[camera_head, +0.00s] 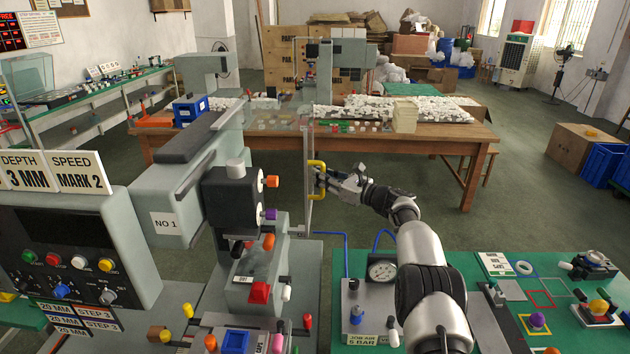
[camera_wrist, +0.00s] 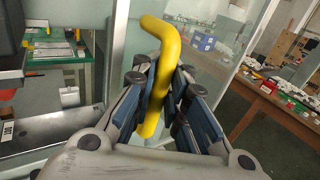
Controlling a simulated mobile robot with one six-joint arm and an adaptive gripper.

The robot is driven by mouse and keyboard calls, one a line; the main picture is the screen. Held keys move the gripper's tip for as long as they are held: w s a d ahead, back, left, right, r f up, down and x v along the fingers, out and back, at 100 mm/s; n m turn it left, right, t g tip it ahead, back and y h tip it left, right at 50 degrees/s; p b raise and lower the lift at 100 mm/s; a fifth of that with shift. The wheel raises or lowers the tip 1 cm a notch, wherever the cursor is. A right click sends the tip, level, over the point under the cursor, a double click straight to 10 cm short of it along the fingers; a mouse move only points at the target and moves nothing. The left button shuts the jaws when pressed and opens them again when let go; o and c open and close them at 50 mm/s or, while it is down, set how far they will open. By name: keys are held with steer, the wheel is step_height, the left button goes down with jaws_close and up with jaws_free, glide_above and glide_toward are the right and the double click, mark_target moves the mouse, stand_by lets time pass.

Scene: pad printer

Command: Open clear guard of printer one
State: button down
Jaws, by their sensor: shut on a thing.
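Printer one (camera_head: 215,170) is a grey machine with a "NO 1" label, left of centre in the head view. Its clear guard (camera_head: 308,140) is a see-through panel with a pale upright frame edge, on the printer's right side. A yellow handle (camera_head: 317,182) is fixed to that edge. My gripper (camera_head: 324,183) reaches it from the right. In the wrist view my gripper (camera_wrist: 168,100) has its blue-padded fingers shut around the yellow handle (camera_wrist: 163,60). The guard's frame (camera_wrist: 117,45) stands just left of the handle there. The guard's exact angle is hard to tell.
A control box (camera_head: 75,240) with knobs stands at the left. A pressure gauge (camera_head: 382,270) and a green work surface (camera_head: 460,310) lie below my arm. A wooden table (camera_head: 430,143) with white parts stands behind. Open floor (camera_head: 545,210) lies to the right.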

steer(key=shift+d+f, duration=0.1)
steer(key=shift+d, duration=0.1)
steer(key=c, duration=1.8)
jaws_free()
steer(key=shift+d, duration=0.15)
steer(key=shift+c, duration=0.2)
steer(key=shift+o, duration=1.2)
steer(key=shift+a, duration=0.2)
steer(key=v, duration=1.2)
steer(key=shift+c, duration=0.2)
